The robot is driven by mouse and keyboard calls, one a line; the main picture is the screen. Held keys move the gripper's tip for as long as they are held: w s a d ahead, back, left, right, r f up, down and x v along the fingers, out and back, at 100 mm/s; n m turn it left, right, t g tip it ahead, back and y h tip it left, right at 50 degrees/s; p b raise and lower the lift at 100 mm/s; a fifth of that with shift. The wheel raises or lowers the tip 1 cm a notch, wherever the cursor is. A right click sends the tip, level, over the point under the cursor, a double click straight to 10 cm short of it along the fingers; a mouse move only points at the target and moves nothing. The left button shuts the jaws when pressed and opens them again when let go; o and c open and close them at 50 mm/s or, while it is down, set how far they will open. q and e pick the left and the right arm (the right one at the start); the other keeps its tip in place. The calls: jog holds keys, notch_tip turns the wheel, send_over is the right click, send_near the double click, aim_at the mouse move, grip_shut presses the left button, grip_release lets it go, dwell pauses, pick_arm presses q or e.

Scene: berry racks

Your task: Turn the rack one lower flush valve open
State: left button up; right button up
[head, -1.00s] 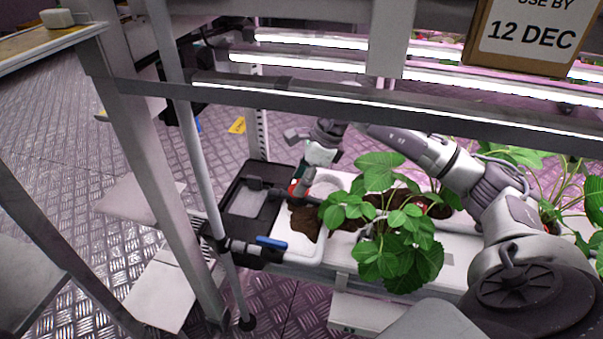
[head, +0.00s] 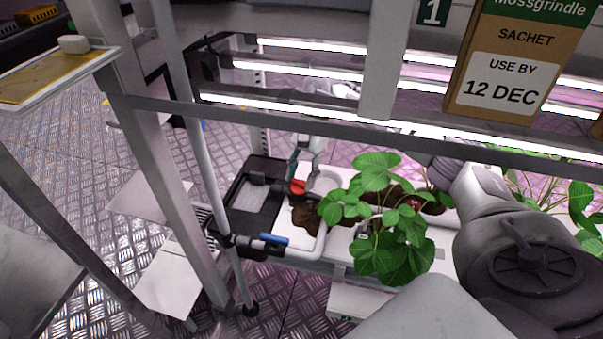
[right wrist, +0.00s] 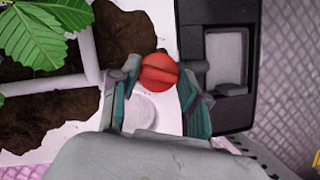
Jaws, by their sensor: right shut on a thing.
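A red valve handle (head: 298,188) sits on the grey pipe fitting at the left end of the lower white trough. In the right wrist view the red handle (right wrist: 158,70) lies between the two fingers of my right gripper (right wrist: 160,84), which is shut on it. In the head view my right gripper (head: 300,172) reaches down onto the handle from behind, with part of my arm hidden by the rack beam and lights. A second valve with a blue handle (head: 273,239) sits on the front pipe, apart from the gripper. My left gripper is not in view.
A leafy plant (head: 385,240) stands close right of the valve. A black tank (head: 245,222) is at its left. Lit tubes and a rack beam (head: 330,133) cross above. A sign with "1" (head: 432,11) and a sachet box (head: 510,70) are at the top.

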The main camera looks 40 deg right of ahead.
jog(key=n+g, duration=0.1)
jog(key=n, duration=0.2)
jog(key=shift+w+h, duration=0.15)
jog(key=shift+h, duration=0.25)
jog(key=shift+n, duration=0.6)
jog(key=o, duration=1.1)
jog(key=shift+o, duration=0.2)
jog(key=shift+g, duration=0.3)
